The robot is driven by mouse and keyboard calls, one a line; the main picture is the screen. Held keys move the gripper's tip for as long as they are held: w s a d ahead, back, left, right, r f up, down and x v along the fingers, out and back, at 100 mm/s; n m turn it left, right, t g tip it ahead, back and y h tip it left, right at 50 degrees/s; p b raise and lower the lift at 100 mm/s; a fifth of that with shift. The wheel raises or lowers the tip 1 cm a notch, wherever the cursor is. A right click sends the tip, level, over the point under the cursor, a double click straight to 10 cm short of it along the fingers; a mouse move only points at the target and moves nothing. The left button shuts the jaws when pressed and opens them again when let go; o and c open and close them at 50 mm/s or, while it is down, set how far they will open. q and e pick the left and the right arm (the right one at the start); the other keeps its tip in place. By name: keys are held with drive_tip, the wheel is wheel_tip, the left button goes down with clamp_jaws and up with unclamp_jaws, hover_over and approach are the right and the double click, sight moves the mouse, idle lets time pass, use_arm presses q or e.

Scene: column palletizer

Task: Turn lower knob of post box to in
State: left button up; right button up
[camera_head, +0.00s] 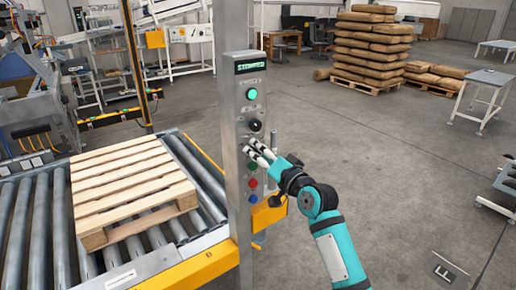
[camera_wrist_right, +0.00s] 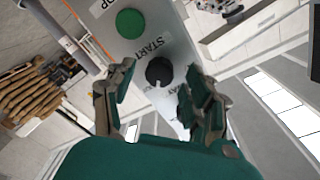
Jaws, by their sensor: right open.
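The post box is a grey upright panel (camera_head: 240,75) with a display reading STOPPED, a lit green lamp and an upper black knob (camera_head: 255,126). My right gripper (camera_head: 255,150) is at the panel just below that knob and covers the part behind it. In the right wrist view, a black knob (camera_wrist_right: 159,72) with a light pointer mark sits between the two open fingers of my right gripper (camera_wrist_right: 160,95). It appears to be the lower knob. No finger clearly touches it. A green button (camera_wrist_right: 130,23) and a START label are beside it. My left gripper is not in view.
Red and blue buttons (camera_head: 253,198) are under my gripper. A wooden pallet (camera_head: 125,180) lies on the roller conveyor (camera_head: 35,225) left of the post. Stacked sacks (camera_head: 370,50) and a small table (camera_head: 490,78) stand far behind.

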drive_tip(key=shift+w+a, duration=0.3)
drive_tip(key=shift+w, duration=0.25)
clamp_jaws()
